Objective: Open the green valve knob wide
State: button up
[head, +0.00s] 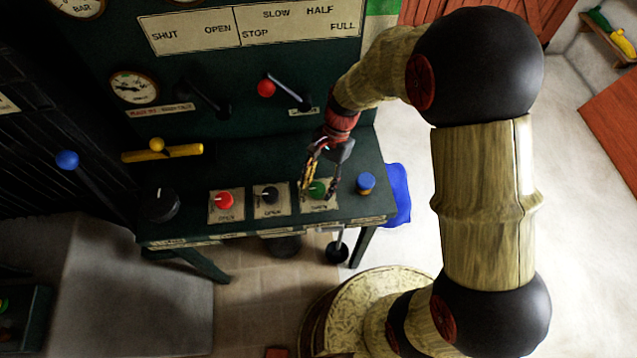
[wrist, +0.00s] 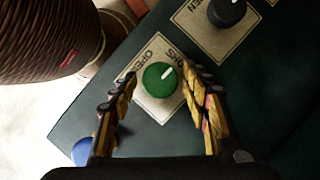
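The green valve knob (wrist: 160,79) is a round knob with a white pointer line, set on a cream plate (wrist: 152,53) with lettering that reads OPEN at one edge. In the wrist view the pointer slants toward the upper right. The green knob also shows in the head view (head: 317,188), partly behind the fingers. My gripper (wrist: 160,95) is open, with one finger on each side of the knob. The fingers look apart from it; I cannot tell how far above the panel they are. In the head view my gripper (head: 318,182) points down at the knob.
A red knob (head: 224,201) and a black knob (head: 270,195) stand left of it on similar plates. A blue knob (head: 366,183) stands close on the right. A red-tipped lever (head: 267,88) and a yellow handle (head: 160,148) are behind. A brown ribbed cylinder (wrist: 50,35) shows in the wrist view.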

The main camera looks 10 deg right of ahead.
jog(key=c, duration=0.9)
jog(key=shift+n+p, duration=0.3)
jog(key=shift+r+n+g+p, duration=0.2)
jog(key=shift+n+g+p, duration=0.2)
jog(key=shift+n+p, duration=0.5)
jog(key=n+h+p, duration=0.1)
jog(key=n+p, duration=0.2)
jog(key=shift+a+g+h, duration=0.15)
jog(key=shift+g+h, duration=0.15)
jog(key=shift+h, duration=0.1)
jog(key=n+h+p, duration=0.1)
jog(key=n+p, duration=0.1)
jog(key=n, duration=0.1)
jog(key=n+h+p, duration=0.1)
jog(key=n+p, duration=0.1)
jog(key=n, duration=0.1)
jog(key=shift+a+n+h, duration=0.15)
jog(key=shift+n+h, duration=0.15)
jog(key=shift+n, duration=0.1)
jog(key=n+h+p, duration=0.1)
jog(key=n, duration=0.2)
jog(key=n+t+p, duration=0.1)
jog(key=n+p, duration=0.1)
jog(key=shift+a+f+n+h, duration=0.15)
jog(key=shift+n+h, duration=0.25)
jog(key=o, duration=1)
jog(key=shift+o, duration=0.7)
